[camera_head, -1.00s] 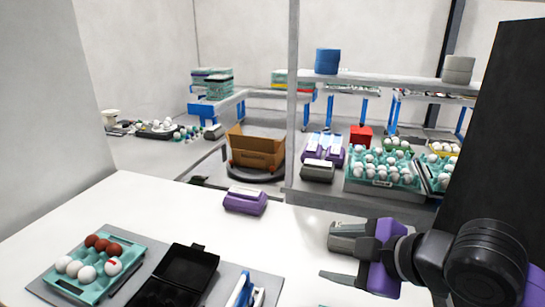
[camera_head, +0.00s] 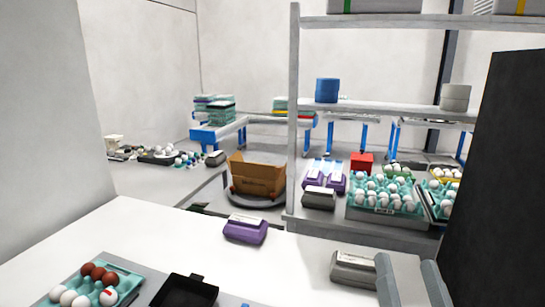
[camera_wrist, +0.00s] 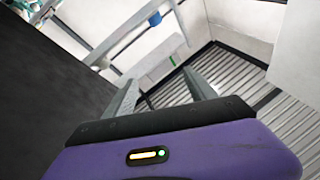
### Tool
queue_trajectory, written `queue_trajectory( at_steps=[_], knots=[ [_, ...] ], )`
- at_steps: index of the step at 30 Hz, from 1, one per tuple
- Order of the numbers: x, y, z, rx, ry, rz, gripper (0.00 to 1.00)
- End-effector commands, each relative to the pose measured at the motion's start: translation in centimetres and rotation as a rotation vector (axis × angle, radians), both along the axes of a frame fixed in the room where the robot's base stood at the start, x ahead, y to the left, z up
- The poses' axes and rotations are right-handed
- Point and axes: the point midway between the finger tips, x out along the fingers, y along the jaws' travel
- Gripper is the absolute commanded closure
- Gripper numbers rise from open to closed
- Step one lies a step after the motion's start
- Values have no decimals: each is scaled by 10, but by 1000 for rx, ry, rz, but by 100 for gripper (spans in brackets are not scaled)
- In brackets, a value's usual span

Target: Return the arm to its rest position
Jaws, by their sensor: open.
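My gripper (camera_head: 407,278) shows at the bottom right of the head view, its two grey fingers pointing up and apart with nothing between them. In the wrist view the gripper (camera_wrist: 165,92) is open and empty above its purple body. It is to the right of a grey carton (camera_head: 354,269) on the white table (camera_head: 285,265); I cannot tell whether they touch. Most of my arm is outside the head view.
A purple carton (camera_head: 245,229) stands mid-table. An egg tray (camera_head: 122,272) and a black open box (camera_head: 185,291) are at the lower left. A shelf (camera_head: 370,232) with egg trays stands behind the table. A dark panel (camera_head: 495,160) rises at the right.

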Motion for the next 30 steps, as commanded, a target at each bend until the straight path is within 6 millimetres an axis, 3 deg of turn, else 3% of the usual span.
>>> queue_trajectory(
  at_steps=[3,15,24,30],
  knots=[
    [-34,-8,-37,39,51,-61,35],
    [-162,-15,-138,-52,293,-150,35],
    [-262,-14,-199,-233,570,-63,35],
    [-302,-11,-221,-286,685,12,35]
  ],
)
